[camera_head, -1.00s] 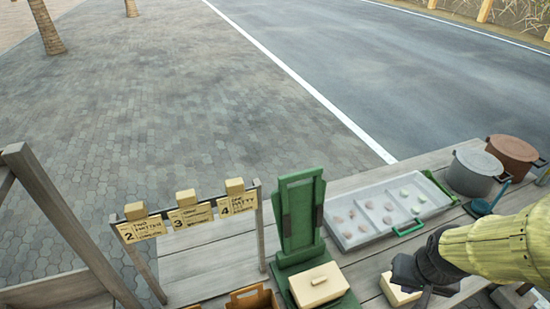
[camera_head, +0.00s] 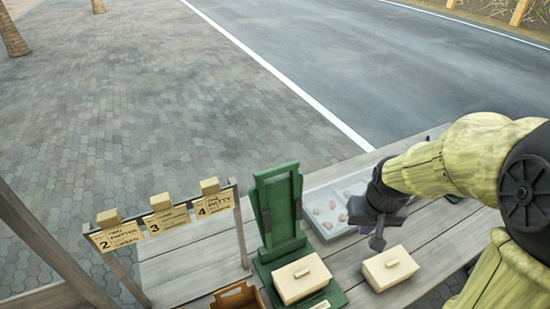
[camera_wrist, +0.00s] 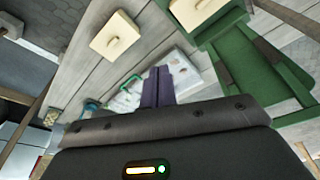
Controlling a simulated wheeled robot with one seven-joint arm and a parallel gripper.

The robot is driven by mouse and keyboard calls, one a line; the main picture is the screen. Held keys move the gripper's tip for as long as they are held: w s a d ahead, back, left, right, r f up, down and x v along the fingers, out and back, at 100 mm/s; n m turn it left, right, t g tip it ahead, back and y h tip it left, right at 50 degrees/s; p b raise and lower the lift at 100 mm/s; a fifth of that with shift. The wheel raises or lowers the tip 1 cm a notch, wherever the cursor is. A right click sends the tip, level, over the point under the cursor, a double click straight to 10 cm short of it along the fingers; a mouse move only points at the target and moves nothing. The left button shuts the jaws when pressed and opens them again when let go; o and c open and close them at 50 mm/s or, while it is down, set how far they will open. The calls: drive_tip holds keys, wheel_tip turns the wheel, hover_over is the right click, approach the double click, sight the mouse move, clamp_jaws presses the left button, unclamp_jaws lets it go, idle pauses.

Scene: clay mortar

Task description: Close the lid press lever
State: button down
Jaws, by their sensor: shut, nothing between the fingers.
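The green lid press (camera_head: 278,208) stands on the wooden table with its tall green lever plate upright, so it is raised. A cream block with a small handle (camera_head: 301,279) sits on the press's green base. My gripper (camera_head: 377,242) is shut and empty, pointing down to the right of the press and apart from it. In the wrist view my dark fingers (camera_wrist: 157,88) are together in the centre, and the green press (camera_wrist: 262,70) shows at the right.
A second cream block (camera_head: 389,268) lies on the table close to my gripper. The clear tray (camera_head: 324,222) is partly hidden behind my arm. A sign rack (camera_head: 165,222) stands left of the press, with a brown wooden box (camera_head: 238,298) in front.

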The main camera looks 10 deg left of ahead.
drive_tip(key=w+a+r+n+p, duration=0.1)
drive_tip(key=w+a+r, duration=0.3)
drive_tip(key=a, duration=0.4)
drive_tip(key=w+a+r+n+p, duration=0.1)
drive_tip(key=w+a+r+n, duration=0.2)
drive_tip(key=w+a, duration=0.4)
drive_tip(key=w+a+r+n+g+p, duration=0.1)
drive_tip(key=w+a+r, duration=0.4)
drive_tip(key=a, duration=0.5)
drive_tip(key=shift+w+a+r+n+y, duration=0.25)
drive_tip(key=shift+w+n+y, duration=0.2)
drive_tip(key=shift+w, duration=0.2)
drive_tip(key=shift+f, duration=0.2)
wheel_tip(320, 180, down, 9)
drive_tip(key=s+d+p, duration=0.1)
drive_tip(key=s+p, duration=0.1)
drive_tip(key=p, duration=0.1)
drive_tip(key=shift+d+p, duration=0.25)
drive_tip(key=shift+p, duration=0.1)
